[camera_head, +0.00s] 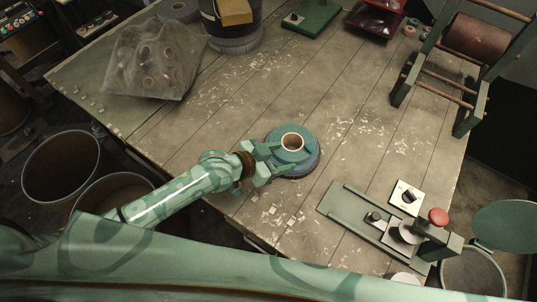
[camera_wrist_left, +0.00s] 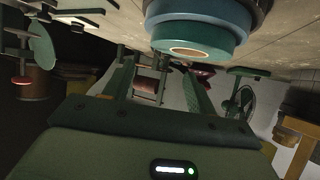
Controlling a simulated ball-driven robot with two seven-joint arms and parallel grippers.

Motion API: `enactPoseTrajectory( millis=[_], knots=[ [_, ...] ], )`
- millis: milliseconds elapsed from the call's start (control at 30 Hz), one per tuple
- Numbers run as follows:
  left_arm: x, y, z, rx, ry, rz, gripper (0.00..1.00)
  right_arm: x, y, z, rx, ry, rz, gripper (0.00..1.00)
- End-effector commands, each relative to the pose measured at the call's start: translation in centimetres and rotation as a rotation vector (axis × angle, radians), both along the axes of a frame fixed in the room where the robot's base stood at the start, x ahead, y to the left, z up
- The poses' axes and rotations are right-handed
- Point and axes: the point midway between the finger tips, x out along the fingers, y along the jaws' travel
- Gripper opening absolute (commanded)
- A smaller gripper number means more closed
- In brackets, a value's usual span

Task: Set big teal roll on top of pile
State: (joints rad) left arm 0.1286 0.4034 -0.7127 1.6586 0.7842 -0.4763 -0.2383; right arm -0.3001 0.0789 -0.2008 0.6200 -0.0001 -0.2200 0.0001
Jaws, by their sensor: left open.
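The big teal roll (camera_head: 292,153) lies flat on top of a short pile on the table, its brown core facing up. Wider blue and dark rolls (camera_head: 308,170) show beneath it. In the upside-down left wrist view, the teal roll (camera_wrist_left: 190,42) is at the top, against the blue roll (camera_wrist_left: 195,14). My left gripper (camera_head: 270,160) is at the pile's left side in the head view. Its fingers are apart (camera_wrist_left: 162,82), with no roll between them in the wrist view. Finger contact with the roll is unclear. My right gripper is out of view.
A tape dispenser (camera_head: 372,218) and a small switch box (camera_head: 407,196) sit at the front right. A wooden reel stand (camera_head: 480,40) is at the back right. A clear bag of rolls (camera_head: 150,62) lies back left. The table's middle is free.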

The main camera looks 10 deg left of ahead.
Motion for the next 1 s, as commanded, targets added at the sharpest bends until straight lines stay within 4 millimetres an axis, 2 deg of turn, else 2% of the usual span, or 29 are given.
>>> enactPoseTrajectory(
  millis=[100, 233, 667, 767, 867, 967, 1000],
  knots=[
    [-1.5, 1.6, 1.4, 0.002, -0.001, -0.001, 0.57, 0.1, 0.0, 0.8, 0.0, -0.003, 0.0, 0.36],
    [-2.4, 2.7, 2.0, 0.001, -0.001, 0.0, 0.57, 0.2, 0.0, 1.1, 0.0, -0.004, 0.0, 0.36],
    [-2.9, 3.0, 2.1, 0.004, 0.001, 0.002, 0.57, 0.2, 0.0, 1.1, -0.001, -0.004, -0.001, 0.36],
    [-3.6, 3.4, 1.0, 0.058, 0.011, 0.025, 0.57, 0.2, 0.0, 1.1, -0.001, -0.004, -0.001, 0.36],
    [-5.0, 5.3, -1.4, 0.187, 0.043, 0.089, 0.57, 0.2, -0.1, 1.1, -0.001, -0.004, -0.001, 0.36],
    [-7.5, 9.3, -4.5, 0.374, 0.121, 0.194, 0.57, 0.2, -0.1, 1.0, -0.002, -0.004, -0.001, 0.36],
    [-8.8, 11.3, -5.7, 0.453, 0.161, 0.24, 0.57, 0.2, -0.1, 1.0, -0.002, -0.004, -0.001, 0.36]
  ],
)
